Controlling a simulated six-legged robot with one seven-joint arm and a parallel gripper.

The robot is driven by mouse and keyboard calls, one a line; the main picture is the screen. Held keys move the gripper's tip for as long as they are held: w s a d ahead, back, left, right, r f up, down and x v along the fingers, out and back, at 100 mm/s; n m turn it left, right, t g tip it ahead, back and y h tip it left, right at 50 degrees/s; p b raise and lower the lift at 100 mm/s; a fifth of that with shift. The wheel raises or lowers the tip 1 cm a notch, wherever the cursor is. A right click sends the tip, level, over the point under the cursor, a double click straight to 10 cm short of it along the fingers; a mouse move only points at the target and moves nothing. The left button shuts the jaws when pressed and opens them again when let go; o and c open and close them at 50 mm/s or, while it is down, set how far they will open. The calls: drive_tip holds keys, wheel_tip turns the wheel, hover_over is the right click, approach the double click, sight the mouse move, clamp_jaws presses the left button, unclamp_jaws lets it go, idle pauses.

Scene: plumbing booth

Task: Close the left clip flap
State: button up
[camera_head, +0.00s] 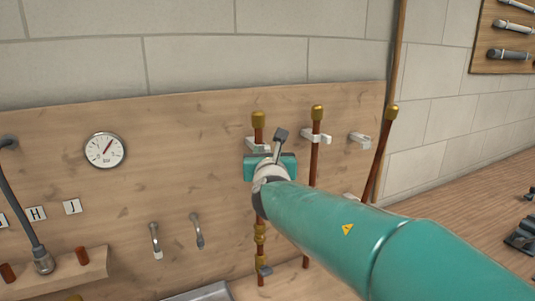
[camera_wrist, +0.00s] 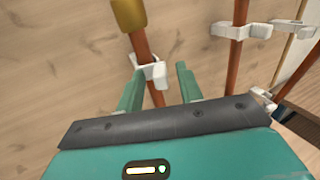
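The left clip (camera_head: 255,143) is white and sits on the wooden board at the left copper pipe (camera_head: 259,127), just below its brass cap. In the wrist view the left clip (camera_wrist: 152,72) spans the pipe, and I cannot tell whether its flap is latched. My gripper (camera_wrist: 157,74) is open, its two green fingers on either side of the pipe and clip. The fingertips are close to the clip; contact cannot be told. I see nothing held between them.
A middle pipe (camera_head: 315,150) with a white clip (camera_head: 314,136) stands to the right. Beyond it are another white clip (camera_head: 360,139) and a leaning copper pipe (camera_head: 383,150). A gauge (camera_head: 105,150) and two taps are left on the board. The board above the pipes is clear.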

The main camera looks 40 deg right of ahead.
drive_tip(key=shift+c, duration=0.5)
clamp_jaws()
drive_tip(key=shift+s+d+r+n+t+y, duration=0.1)
drive_tip(key=shift+d+r+n+t+y, duration=0.15)
drive_tip(key=shift+n+t+y, duration=0.45)
drive_tip(key=shift+d+r+n+t+y, duration=0.1)
drive_tip(key=shift+r+n+t+y, duration=0.3)
drive_tip(key=shift+y, duration=0.5)
drive_tip(key=n+y, duration=0.1)
drive_tip(key=d+f+n+t+y, duration=0.1)
drive_tip(key=y, duration=0.1)
drive_tip(key=shift+w+f, duration=0.1)
drive_tip(key=shift+w, duration=0.1)
drive_tip(key=shift+f+n, duration=0.1)
drive_tip(key=shift+n, duration=0.2)
